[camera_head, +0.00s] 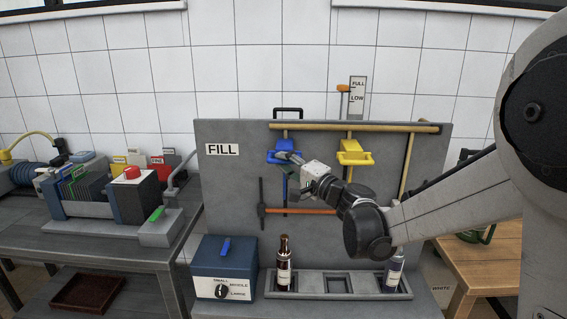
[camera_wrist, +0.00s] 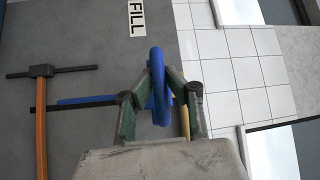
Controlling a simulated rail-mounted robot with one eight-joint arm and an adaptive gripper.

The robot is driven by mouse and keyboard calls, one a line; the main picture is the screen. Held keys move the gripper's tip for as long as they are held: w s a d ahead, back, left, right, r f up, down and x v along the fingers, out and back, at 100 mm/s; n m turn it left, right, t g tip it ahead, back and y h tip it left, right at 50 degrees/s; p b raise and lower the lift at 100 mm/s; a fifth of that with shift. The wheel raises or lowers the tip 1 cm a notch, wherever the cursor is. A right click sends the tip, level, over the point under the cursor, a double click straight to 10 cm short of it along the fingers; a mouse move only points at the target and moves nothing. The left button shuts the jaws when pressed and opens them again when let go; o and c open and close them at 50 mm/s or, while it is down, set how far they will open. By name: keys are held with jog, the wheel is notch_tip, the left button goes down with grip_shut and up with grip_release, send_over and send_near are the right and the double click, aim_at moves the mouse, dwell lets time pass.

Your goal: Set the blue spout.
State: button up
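The blue spout (camera_head: 281,148) hangs high on the grey FILL panel, below the yellow pipe. My gripper (camera_head: 284,158) reaches it from the lower right in the head view. In the wrist view, my gripper's two fingers (camera_wrist: 161,76) close in from both sides on the blue spout's looped part (camera_wrist: 156,60), which fills the gap between the tips. The gripper looks shut on it. Part of the spout is hidden behind the fingers and wrist.
A yellow spout (camera_head: 354,152) hangs to the right. A brown bottle (camera_head: 283,264) and another bottle (camera_head: 394,270) stand in a grey tray (camera_head: 310,284) below. A blue box with a size dial (camera_head: 224,268) stands left of it. An orange-handled bar (camera_head: 300,211) crosses the panel.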

jog(key=o, duration=0.5)
jog(key=shift+s+r, duration=0.15)
jog(key=shift+r, duration=0.1)
jog(key=shift+f, duration=0.1)
jog(key=shift+d, duration=0.15)
jog(key=v, duration=1.1)
jog(key=shift+s+d, duration=0.2)
jog(key=shift+s, duration=0.1)
